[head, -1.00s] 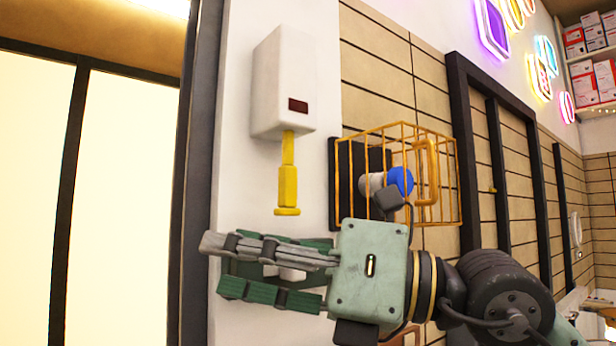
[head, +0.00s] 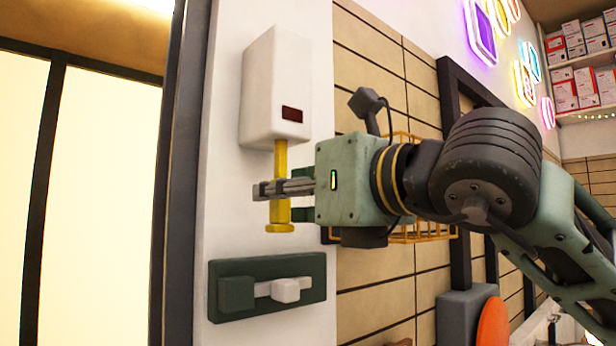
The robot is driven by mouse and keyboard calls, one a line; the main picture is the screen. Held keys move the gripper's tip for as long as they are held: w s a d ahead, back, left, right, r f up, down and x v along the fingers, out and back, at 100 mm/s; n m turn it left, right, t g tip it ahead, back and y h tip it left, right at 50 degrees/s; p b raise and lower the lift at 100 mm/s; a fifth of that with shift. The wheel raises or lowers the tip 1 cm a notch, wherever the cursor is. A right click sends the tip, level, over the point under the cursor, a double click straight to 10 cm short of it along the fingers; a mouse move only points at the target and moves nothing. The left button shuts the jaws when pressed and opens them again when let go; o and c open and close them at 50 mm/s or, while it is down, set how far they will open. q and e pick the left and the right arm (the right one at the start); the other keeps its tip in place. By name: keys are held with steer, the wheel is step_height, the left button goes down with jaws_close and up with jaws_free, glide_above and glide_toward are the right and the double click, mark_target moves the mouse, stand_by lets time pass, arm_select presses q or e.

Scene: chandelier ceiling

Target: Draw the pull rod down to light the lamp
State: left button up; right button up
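The yellow pull rod (head: 280,215) hangs upright from the underside of a white wall box (head: 273,95). The box has a dark red window (head: 292,114) that looks unlit. My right gripper (head: 275,189) comes in from the right at mid-rod height. One finger crosses in front of the rod and hides a band of it; the other is partly visible behind, to the right. The fingers lie around the rod, but I cannot tell whether they are closed on it. My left gripper is not in view. Which part is the lamp is unclear.
A dark green panel with a white slider (head: 286,290) is on the wall below the rod. An orange wire cage (head: 425,231) is mostly hidden behind my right gripper. Neon signs (head: 482,35) and shelved boxes (head: 572,90) are at upper right. A bright glass partition (head: 100,200) stands left.

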steer(key=shift+x, duration=0.95)
jaws_close()
